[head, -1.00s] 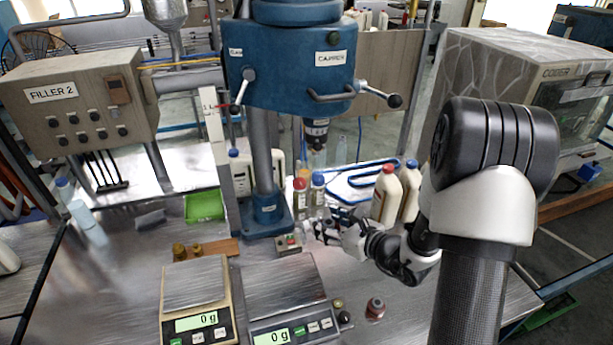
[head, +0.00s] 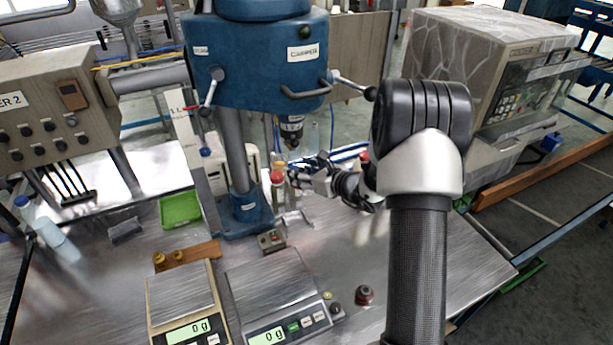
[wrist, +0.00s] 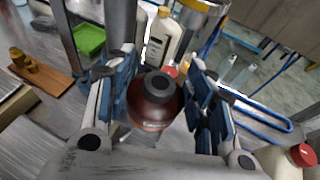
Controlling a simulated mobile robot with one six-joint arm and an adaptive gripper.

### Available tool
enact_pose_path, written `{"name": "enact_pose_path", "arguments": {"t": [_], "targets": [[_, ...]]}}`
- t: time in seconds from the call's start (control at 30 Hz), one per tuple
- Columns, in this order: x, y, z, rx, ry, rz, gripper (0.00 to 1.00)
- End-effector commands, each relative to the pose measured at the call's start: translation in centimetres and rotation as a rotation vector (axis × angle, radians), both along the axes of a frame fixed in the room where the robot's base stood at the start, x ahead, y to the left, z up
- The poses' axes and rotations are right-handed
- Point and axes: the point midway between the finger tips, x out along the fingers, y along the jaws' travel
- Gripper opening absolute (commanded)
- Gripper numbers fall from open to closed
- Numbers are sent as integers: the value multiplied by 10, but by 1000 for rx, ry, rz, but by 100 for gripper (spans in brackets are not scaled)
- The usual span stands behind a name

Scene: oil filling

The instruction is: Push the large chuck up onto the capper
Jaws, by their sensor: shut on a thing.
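The blue capper (head: 258,65) stands on a column at the back of the bench. Its dark spindle (head: 291,128) points down and also shows at the top of the wrist view (wrist: 203,4). My gripper (head: 294,174) is below the spindle, with a visible gap. In the wrist view my gripper (wrist: 165,105) is shut on the large chuck (wrist: 152,112), a round red-brown body with a dark ring and hole on top. The chuck sits between the blue finger pads. I cannot make it out clearly in the head view.
A red-capped bottle (head: 277,181) stands close beside my gripper. A white bottle (wrist: 162,38) is behind the chuck in the wrist view; another red-capped one (wrist: 285,160) is at lower right.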

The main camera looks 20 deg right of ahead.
Motion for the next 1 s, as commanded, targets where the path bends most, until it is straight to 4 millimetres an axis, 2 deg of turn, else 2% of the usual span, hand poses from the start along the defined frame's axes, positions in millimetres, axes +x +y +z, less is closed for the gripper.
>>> {"name": "enact_pose_path", "arguments": {"t": [0.3, 0.5, 0.7, 1.0], "targets": [[39, 0, 4, 0, -3, 2, 15], [57, 0, 4, 0, -3, 1, 15], [64, 0, 4, 1, -3, 0, 15], [65, 0, 3, 1, -2, 0, 15]]}}
